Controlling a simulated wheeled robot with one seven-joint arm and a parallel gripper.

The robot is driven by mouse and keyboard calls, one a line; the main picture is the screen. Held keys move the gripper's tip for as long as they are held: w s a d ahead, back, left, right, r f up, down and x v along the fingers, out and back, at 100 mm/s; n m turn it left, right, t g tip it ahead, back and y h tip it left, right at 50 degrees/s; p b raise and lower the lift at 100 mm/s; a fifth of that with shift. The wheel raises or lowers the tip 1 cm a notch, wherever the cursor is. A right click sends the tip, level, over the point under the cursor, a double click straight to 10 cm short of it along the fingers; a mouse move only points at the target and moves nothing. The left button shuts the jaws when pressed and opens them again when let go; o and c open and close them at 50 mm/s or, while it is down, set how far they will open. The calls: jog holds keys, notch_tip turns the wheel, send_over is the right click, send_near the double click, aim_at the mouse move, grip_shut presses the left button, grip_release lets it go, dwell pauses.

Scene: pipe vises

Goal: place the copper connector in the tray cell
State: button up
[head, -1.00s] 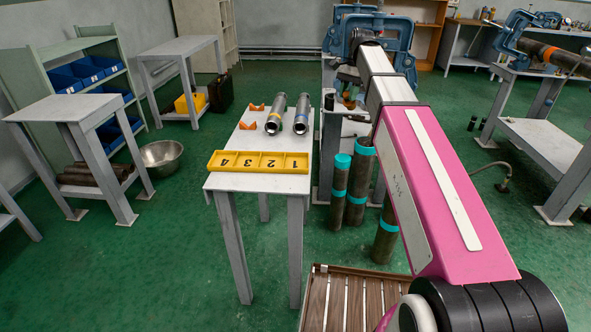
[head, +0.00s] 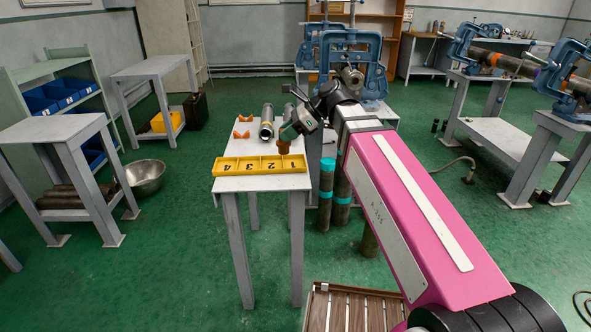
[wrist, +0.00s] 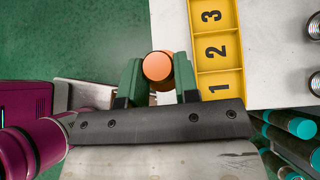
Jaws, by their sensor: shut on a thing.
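The copper connector (wrist: 157,67) is pinched between the two green fingers of my gripper (wrist: 158,80) in the wrist view. In the head view my gripper (head: 285,142) holds the connector (head: 284,147) in the air, appearing just above the tray's right part. The yellow tray (head: 215,170) lies on the near part of the white table, with cells marked 4, 3, 2, 1 from left to right. In the wrist view the tray (wrist: 195,40) is right of the connector, cell 2 closest beside it. The visible cells look empty. The connector's lower end is hidden in the wrist view.
Silver fittings (head: 266,124) and small orange pieces (head: 241,134) lie behind the tray on the table. Upright pipes with teal bands (head: 327,190) stand right of the table. A blue vise (head: 345,45) is behind my arm.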

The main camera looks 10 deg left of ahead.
jog(key=shift+a+f, duration=0.1)
jog(key=shift+w+d+f, duration=0.25)
jog(key=shift+w+f, duration=1.55)
jog(key=shift+w+d+f, duration=0.3)
jog(key=shift+w+f, duration=1.5)
jog(key=shift+w, duration=0.05)
jog(key=shift+w+d+f, duration=0.25)
jog(key=shift+w+f, duration=1.55)
jog(key=o, duration=1)
